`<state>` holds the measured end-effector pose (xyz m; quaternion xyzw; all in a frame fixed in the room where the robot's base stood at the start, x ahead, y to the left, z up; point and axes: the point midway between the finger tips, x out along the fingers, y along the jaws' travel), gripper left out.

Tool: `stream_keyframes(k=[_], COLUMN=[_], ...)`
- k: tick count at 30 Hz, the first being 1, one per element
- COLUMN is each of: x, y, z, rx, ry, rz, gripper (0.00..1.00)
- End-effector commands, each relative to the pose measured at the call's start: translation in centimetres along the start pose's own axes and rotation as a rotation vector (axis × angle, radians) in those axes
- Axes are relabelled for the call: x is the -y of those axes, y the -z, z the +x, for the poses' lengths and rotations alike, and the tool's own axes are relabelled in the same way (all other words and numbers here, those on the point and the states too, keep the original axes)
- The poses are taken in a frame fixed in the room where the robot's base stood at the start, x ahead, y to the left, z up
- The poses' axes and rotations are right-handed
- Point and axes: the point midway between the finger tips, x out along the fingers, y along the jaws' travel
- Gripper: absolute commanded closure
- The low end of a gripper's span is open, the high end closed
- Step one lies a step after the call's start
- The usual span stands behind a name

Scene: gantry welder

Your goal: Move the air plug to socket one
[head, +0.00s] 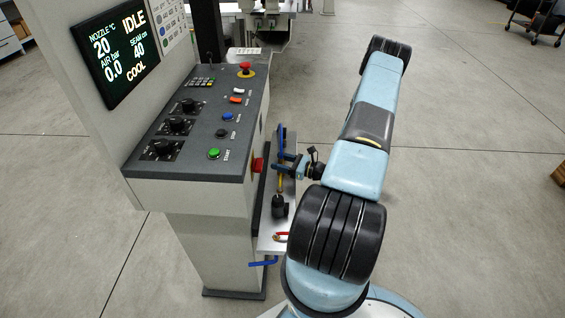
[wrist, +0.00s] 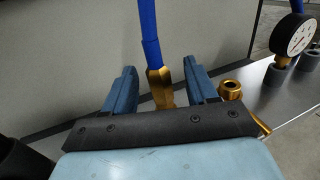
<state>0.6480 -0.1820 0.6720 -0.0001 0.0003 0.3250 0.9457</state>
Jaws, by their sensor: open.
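The air plug (wrist: 160,88) is a brass fitting on the end of a blue hose (wrist: 149,28). In the wrist view it stands between the two blue fingers of my gripper (wrist: 161,80), which is open, with a gap showing on both sides. Its lower end is hidden behind the dark gripper body. A brass socket-like fitting (wrist: 231,89) sits on the shelf just right of the right finger; I cannot tell its number. In the head view my gripper (head: 283,163) is beside the console, at the blue hose (head: 281,139).
A narrow grey shelf (wrist: 285,103) runs along the console's side and carries a round gauge (wrist: 292,35). A black cylinder (head: 279,207) and a red ring-shaped part (head: 281,237) are nearer. A red side button (head: 257,164) sticks out close to my gripper.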

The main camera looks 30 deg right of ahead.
Motion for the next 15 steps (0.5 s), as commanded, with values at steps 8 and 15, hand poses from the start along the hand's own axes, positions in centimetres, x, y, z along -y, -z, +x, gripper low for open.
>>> stream_keyframes(k=[8,15], x=[0.0,0.0], y=[0.0,0.1], z=[-0.3,-3.4], rx=[0.0,-0.002], ry=[0.001,0.003], rz=[0.0,0.0], gripper=[0.43,0.43])
